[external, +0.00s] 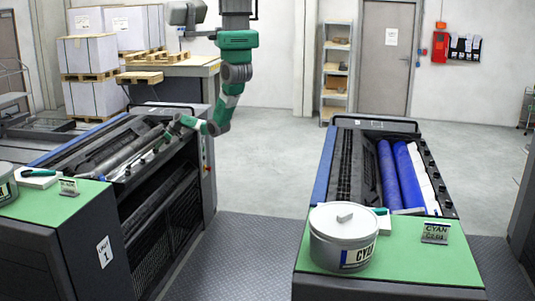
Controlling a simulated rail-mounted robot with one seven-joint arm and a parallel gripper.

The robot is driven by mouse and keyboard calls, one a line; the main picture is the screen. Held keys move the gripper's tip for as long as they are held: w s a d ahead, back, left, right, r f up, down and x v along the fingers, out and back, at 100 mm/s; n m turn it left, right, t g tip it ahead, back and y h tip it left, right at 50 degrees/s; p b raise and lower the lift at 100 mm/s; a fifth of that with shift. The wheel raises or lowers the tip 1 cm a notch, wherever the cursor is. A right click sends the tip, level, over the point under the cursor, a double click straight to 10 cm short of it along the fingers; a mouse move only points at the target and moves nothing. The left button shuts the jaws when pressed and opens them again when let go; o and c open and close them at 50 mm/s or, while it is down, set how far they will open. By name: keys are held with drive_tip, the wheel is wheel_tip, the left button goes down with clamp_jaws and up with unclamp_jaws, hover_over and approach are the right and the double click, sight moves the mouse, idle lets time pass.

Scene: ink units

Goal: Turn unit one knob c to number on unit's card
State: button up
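Unit one (62,240) is the dark machine at left, with a "UNIT 1" label (105,252) on its front. A small card (68,186) stands on its green top (58,204); its writing is too small to read. A row of small dark knobs (142,161) runs along the right edge of its open roller bed. I cannot tell which is knob c or where it points. My gripper (171,133) reaches in from the right and is low over the far part of this row. Its fingers are too small to show whether they are open or touching a knob.
A second unit (390,258) stands at right, with blue rollers (408,175), a grey "CYAN" tin (343,237) and a card (435,232). A dark walkway (240,255) lies between the units. Boxes on pallets (88,55) and a shelf (336,75) stand behind.

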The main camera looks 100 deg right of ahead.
drive_tip(key=shift+x, duration=0.8)
drive_tip(key=shift+c, duration=0.2)
clamp_jaws()
